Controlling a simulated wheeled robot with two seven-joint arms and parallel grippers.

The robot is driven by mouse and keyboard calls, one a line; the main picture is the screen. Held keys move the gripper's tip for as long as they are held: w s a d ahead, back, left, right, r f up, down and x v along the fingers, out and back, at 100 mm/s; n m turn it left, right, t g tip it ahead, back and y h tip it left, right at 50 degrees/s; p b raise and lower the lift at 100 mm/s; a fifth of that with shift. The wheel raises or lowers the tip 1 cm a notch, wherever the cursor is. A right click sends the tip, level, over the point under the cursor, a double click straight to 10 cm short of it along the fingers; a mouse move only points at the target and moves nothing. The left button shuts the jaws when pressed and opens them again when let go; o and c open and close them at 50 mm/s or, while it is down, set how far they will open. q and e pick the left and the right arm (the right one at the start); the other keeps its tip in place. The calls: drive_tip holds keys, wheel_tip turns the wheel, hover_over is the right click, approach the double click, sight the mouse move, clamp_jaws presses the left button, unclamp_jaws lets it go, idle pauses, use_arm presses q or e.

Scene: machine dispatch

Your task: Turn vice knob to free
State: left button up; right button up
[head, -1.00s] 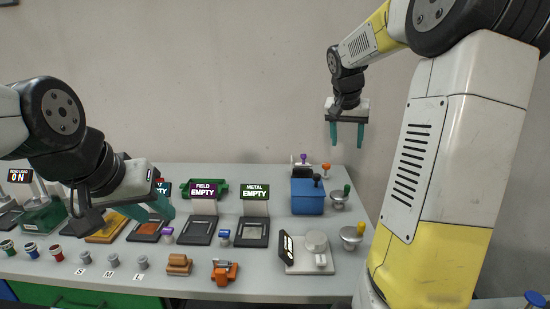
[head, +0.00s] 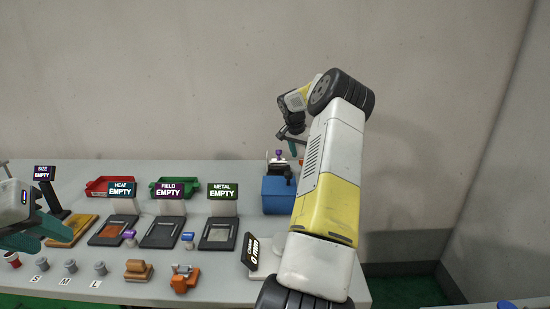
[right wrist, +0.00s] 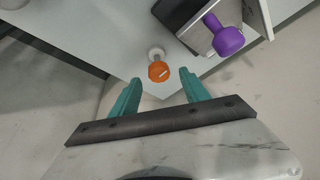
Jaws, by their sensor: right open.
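In the right wrist view, an orange knob (right wrist: 158,70) on a small round pale base stands at the table's edge. A purple knob (right wrist: 228,40) sits to its right, beside a dark block with a metal plate. I cannot tell which knob belongs to the vice. My right gripper (right wrist: 160,84) is open and empty, with the orange knob showing between and just beyond its fingertips, apart from them. In the head view the right gripper (head: 292,147) is partly hidden by its arm, above the back of the table near the purple knob (head: 279,153). My left gripper (head: 38,232) is at the far left; its jaw gap is unclear.
A blue box (head: 277,195) stands at the table's back right, partly behind my right arm. Red (head: 98,187) and green (head: 165,188) trays, sign-bearing pads and an orange clamp-like object (head: 184,279) occupy the table. Open floor lies beyond the right edge.

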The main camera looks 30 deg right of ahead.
drive_tip(key=shift+x, duration=1.15)
drive_tip(key=shift+c, duration=0.2)
clamp_jaws()
